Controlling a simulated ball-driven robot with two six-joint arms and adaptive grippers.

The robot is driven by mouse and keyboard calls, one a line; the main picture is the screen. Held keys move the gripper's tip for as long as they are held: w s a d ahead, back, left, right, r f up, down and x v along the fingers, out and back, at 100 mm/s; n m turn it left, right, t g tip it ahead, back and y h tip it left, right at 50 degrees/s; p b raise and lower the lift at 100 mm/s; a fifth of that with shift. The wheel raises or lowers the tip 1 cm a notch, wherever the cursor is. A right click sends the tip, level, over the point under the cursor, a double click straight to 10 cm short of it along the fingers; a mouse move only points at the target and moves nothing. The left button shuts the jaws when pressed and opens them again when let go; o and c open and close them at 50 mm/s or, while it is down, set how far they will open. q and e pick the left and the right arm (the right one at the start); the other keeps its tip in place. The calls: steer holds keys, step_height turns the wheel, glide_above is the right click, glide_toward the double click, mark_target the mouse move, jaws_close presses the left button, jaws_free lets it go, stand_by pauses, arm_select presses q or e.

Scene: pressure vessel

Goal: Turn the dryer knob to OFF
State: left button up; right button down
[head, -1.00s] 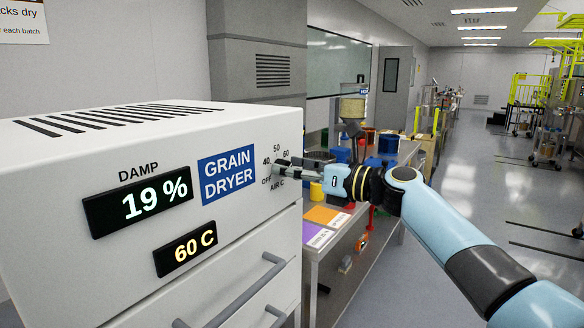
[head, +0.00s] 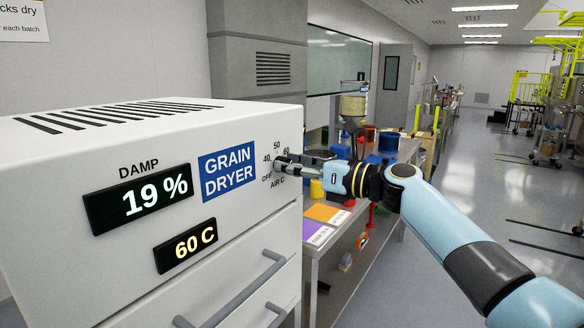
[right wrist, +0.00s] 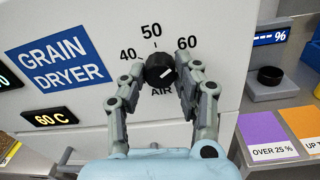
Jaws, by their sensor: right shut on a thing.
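The dryer knob (right wrist: 159,68) is a round black dial with a short white mark, on the white front panel of the grain dryer (head: 100,260). In the right wrist view the mark slants toward the upper right, roughly to the 60 side. The scale reads 40, 50 and 60; the OFF label shows in the head view, left of AIR C. My right gripper (right wrist: 161,70) is shut on the knob, one finger on each side. In the head view its fingers (head: 280,163) hide most of the knob. My left gripper is out of view.
The lit displays read 19 % (head: 137,199) and 60 C (head: 185,246). Drawer handles (head: 235,295) stick out below the panel. A bench (head: 312,252) with orange and purple cards and several containers stands right of the dryer. Open floor lies further right.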

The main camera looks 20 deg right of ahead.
steer(key=shift+s+a+f+n+t+h+b, duration=0.1)
steer(key=shift+n+h+b, duration=0.1)
steer(key=shift+n+b, duration=4.45)
steer(key=shift+w+d+f+n+t+h+b, duration=0.15)
steer(key=shift+n+b, duration=2.35)
steer(key=shift+n, duration=4.4)
steer(key=shift+s+a+f+n+t+h+b, duration=0.15)
steer(key=shift+n+h+b, duration=0.1)
steer(key=shift+n+b, duration=4.4)
steer(key=shift+r+n+p, duration=0.15)
steer(key=shift+n+p, duration=0.95)
